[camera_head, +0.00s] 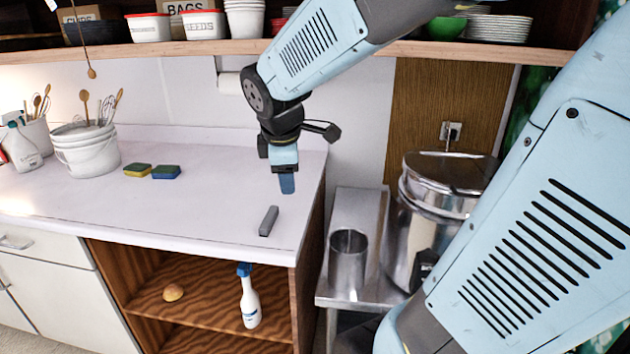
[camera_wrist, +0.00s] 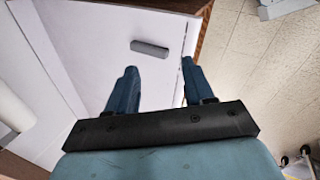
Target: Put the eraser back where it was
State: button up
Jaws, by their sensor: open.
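A grey bar-shaped eraser (camera_head: 269,221) lies on the white counter (camera_head: 200,215) near its front right corner. In the wrist view the eraser (camera_wrist: 150,49) lies beyond the fingertips, a little left of the middle of the gap. My gripper (camera_head: 287,184) is above the counter, behind the eraser in the head view, pointing down. In the wrist view its two blue fingers (camera_wrist: 158,66) are apart with nothing between them. The eraser is fully visible and not touched by the fingers.
Two sponges (camera_head: 152,171) and a bucket of utensils (camera_head: 88,152) stand farther left on the counter. Right of the counter are a metal cylinder (camera_head: 347,262) and a large steel pot (camera_head: 436,205). The counter around the eraser is clear.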

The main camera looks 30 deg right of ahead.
jog(key=s+r+m+t+y, duration=0.1)
jog(key=s+r+m+y, duration=0.1)
jog(key=s+m, duration=1)
jog(key=shift+d+r+m, duration=0.3)
jog(key=shift+r+m, duration=0.45)
jog(key=shift+m, duration=0.15)
